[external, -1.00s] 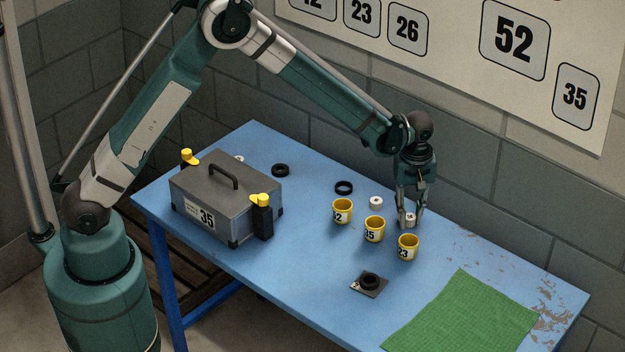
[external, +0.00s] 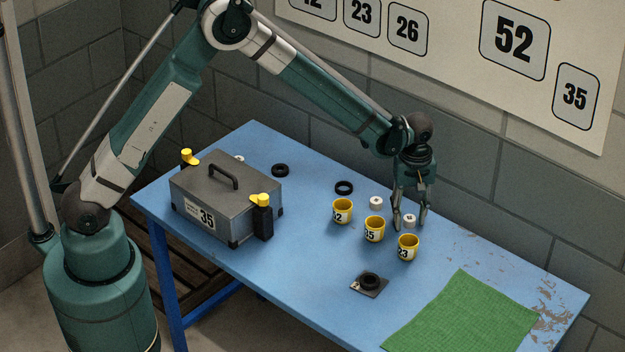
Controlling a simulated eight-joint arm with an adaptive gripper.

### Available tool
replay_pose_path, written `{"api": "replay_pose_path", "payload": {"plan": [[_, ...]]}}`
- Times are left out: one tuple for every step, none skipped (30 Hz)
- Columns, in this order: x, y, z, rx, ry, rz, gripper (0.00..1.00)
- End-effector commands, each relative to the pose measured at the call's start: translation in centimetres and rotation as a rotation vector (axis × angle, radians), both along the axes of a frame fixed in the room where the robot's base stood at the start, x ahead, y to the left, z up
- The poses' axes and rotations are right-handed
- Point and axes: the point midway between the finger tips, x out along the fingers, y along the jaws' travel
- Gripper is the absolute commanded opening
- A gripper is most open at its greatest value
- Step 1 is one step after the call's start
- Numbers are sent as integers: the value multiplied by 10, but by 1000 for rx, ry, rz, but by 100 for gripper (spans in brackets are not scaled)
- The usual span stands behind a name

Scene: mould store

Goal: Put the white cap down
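A white cap (external: 409,221) is on the blue table (external: 305,258), just behind the yellow cup marked 23 (external: 408,248). My gripper (external: 410,223) is above and around this cap, pointing down, with its fingers spread to either side and a gap between them and the cap. A second white cap (external: 376,202) sits on the table to the left, behind the yellow cup marked 35 (external: 374,230). A further white thing (external: 239,159) is mostly hidden behind the grey box.
A yellow cup (external: 342,211) stands left of the other two. Black rings (external: 344,188) lie behind; another (external: 370,280) is on a dark plate in front. A green cloth (external: 463,318) lies at right.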

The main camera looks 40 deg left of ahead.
Motion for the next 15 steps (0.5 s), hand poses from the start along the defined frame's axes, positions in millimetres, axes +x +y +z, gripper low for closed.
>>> {"api": "replay_pose_path", "payload": {"plan": [[0, 0, 1, 0, 0, 0, 35], [0, 0, 2, 0, 0, 0, 35], [0, 0, 4, 0, 0, 0, 35], [0, 0, 6, 0, 0, 0, 35], [0, 0, 8, 0, 0, 0, 35], [0, 0, 11, 0, 0, 0, 35], [0, 0, 14, 0, 0, 0, 35], [0, 0, 18, 0, 0, 0, 35], [0, 0, 22, 0, 0, 0, 35], [0, 0, 26, 0, 0, 0, 35], [0, 0, 31, 0, 0, 0, 35], [0, 0, 37, 0, 0, 0, 35], [0, 0, 41, 0, 0, 0, 35], [0, 0, 46, 0, 0, 0, 35], [0, 0, 53, 0, 0, 0, 35]]}}
